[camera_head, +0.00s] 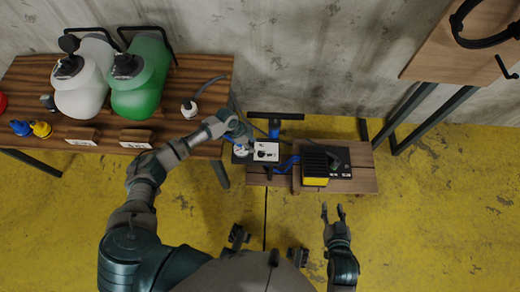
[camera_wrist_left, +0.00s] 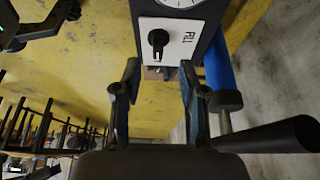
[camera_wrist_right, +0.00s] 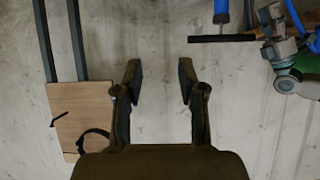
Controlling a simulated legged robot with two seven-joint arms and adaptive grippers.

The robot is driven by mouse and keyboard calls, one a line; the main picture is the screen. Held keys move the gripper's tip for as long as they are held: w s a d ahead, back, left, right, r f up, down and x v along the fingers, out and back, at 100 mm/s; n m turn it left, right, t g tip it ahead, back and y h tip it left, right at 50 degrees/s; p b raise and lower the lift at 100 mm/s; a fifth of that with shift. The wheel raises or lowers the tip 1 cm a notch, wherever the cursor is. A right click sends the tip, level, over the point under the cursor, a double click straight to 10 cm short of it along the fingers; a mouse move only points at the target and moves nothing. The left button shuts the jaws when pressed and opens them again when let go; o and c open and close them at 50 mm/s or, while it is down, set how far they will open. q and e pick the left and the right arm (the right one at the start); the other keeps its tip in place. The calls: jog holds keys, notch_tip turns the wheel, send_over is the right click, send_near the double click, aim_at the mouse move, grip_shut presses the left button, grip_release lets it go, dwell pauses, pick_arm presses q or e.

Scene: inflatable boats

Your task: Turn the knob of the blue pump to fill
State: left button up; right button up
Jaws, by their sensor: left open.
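The blue pump (camera_head: 274,130) stands on a low wooden bench, with a black T-handle (camera_head: 276,115) on top. Its white panel (camera_wrist_left: 182,40) carries a black knob (camera_wrist_left: 157,41) and the label FILL, right of the knob in the left wrist view. The knob's narrow end points toward the bottom of that picture. My left gripper (camera_wrist_left: 158,76) is open in front of the panel; the knob appears between and beyond its fingertips, apart from them. In the head view my left gripper (camera_head: 246,137) is beside the panel. My right gripper (camera_head: 333,208) is open and empty, away from the pump.
A black and yellow box (camera_head: 315,168) sits on the bench (camera_head: 352,182) right of the pump. A wooden table (camera_head: 205,75) at left holds a white tank (camera_head: 82,88) and a green tank (camera_head: 142,85). A wooden board (camera_head: 455,55) is at upper right. Yellow floor is free in front.

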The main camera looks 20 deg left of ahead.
aim_at(259, 152)
pick_arm(q)
jog(key=b+x, duration=0.1)
jog(key=x, duration=0.3)
jog(key=shift+a+f, duration=0.1)
jog(key=shift+a, duration=0.05)
jog(key=d+f, duration=0.2)
jog(key=d, duration=0.1)
jog(key=shift+d+f+b, duration=0.1)
jog(key=shift+f+b, duration=0.1)
jog(key=shift+b, duration=0.2)
jog(key=shift+w+d+f, duration=0.1)
jog(key=shift+w+d, duration=0.05)
jog(key=shift+w, duration=0.05)
jog(key=shift+a, duration=0.95)
jog(key=shift+c, duration=1.2)
jog(key=shift+a, duration=0.1)
jog(key=c, duration=0.4)
grip_shut()
jog(key=shift+d+r, duration=0.25)
jog(key=shift+d, duration=0.7)
jog(key=shift+a, duration=0.1)
pick_arm(e)
jog(key=w+r+t+y, duration=0.1)
jog(key=w+r+t, duration=0.2)
jog(key=r+t, duration=0.1)
jog(key=shift+w+a+r+t, duration=0.15)
jog(key=shift+a+r+t, duration=0.15)
jog(key=shift+r, duration=0.35)
